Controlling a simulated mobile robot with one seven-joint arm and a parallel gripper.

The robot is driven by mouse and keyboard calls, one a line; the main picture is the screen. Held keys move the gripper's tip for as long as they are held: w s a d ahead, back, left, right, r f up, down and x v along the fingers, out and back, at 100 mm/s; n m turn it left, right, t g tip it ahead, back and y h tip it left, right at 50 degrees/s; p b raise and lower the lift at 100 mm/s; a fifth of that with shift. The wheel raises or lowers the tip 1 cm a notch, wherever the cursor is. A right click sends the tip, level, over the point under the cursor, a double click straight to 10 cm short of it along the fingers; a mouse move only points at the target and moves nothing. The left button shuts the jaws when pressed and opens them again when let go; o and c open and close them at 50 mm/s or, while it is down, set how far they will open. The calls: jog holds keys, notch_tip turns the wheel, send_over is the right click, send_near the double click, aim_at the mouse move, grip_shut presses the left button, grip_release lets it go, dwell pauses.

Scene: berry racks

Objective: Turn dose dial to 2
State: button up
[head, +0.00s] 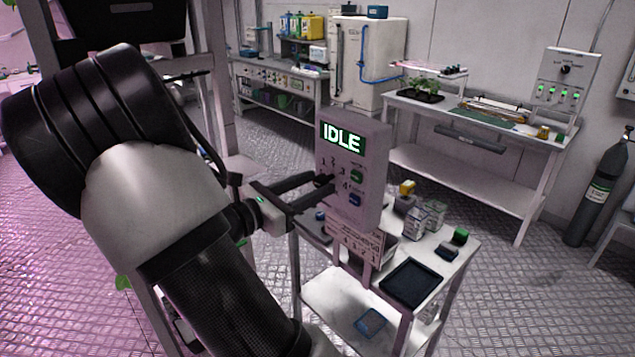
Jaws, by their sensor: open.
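The dispenser panel (368,150) is a pale upright box with a lit screen (342,138) reading IDLE. The numbers 1 to 4 are printed in an arc below the screen, around the dose dial (323,181). The dial is small and dark and mostly hidden by my fingers, so I cannot read its setting. A green button (356,176) and a blue button (355,199) sit to the right of the numbers.
The panel stands on a small white cart with a black tray (410,283), a yellow-topped item (407,188), clear containers and a green-topped block (460,236). A bench (465,180) with a plant stands behind. A gas cylinder (603,190) is at the right. Floor between is clear.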

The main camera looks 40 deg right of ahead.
jog(key=shift+d, duration=0.85)
jog(key=c, duration=1.1)
jog(key=shift+o, duration=0.2)
